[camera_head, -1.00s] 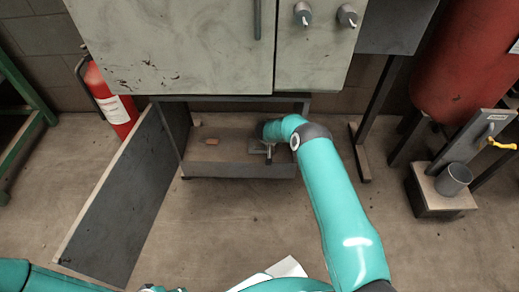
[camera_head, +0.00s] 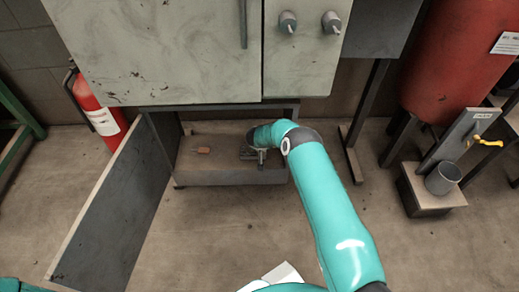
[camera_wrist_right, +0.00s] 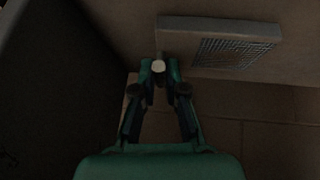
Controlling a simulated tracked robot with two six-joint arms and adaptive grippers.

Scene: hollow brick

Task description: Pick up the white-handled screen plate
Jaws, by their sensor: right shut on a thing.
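The screen plate (camera_wrist_right: 180,27) is a grey frame with a mesh window, at the top of the right wrist view. Its short handle with a pale round end (camera_wrist_right: 158,66) points toward me. My right gripper (camera_wrist_right: 159,72) is shut on that handle. In the head view my right gripper (camera_head: 259,153) reaches into the low open compartment (camera_head: 225,176) under the cabinet. The plate is small and partly hidden there by the gripper and arm. I cannot tell whether it touches the compartment floor. My left gripper is not in view.
A small reddish block (camera_head: 203,150) lies left of my right gripper in the compartment. The open door panel (camera_head: 115,210) stands at the left, near a fire extinguisher (camera_head: 98,105). The cabinet (camera_head: 155,50) hangs above.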

